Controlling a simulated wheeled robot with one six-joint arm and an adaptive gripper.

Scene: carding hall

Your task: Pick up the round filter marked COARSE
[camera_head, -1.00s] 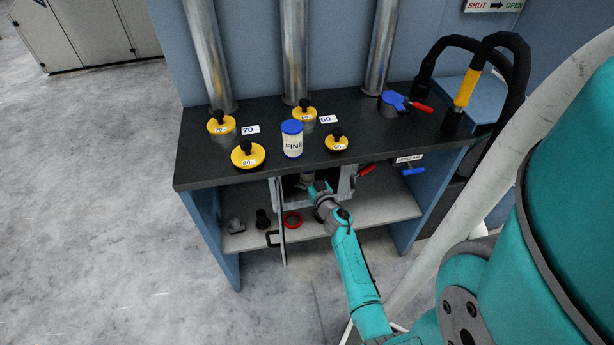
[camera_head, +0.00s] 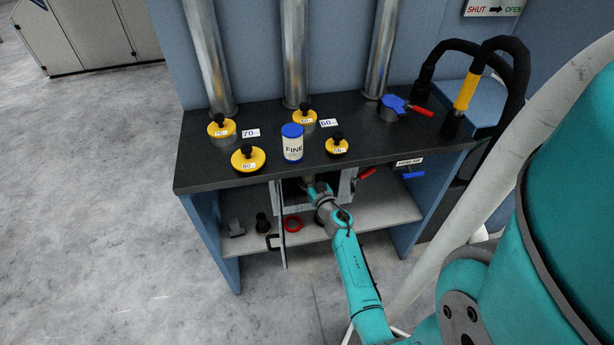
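No filter marked COARSE shows in the head view. A round white filter with a blue lid, marked FINE (camera_head: 292,143), stands upright on the dark bench top (camera_head: 375,150). A box with an open door (camera_head: 281,225) hangs under the bench's front edge. My gripper (camera_head: 309,180) is at the mouth of this box, below and in front of the FINE filter. Its fingers are inside or just at the opening and mostly hidden, so I cannot tell whether they are open or hold anything.
Yellow knobbed caps (camera_head: 248,158) stand on the bench, with number cards beside some. A blue valve with a red handle (camera_head: 395,106) is at the right. Open floor lies left.

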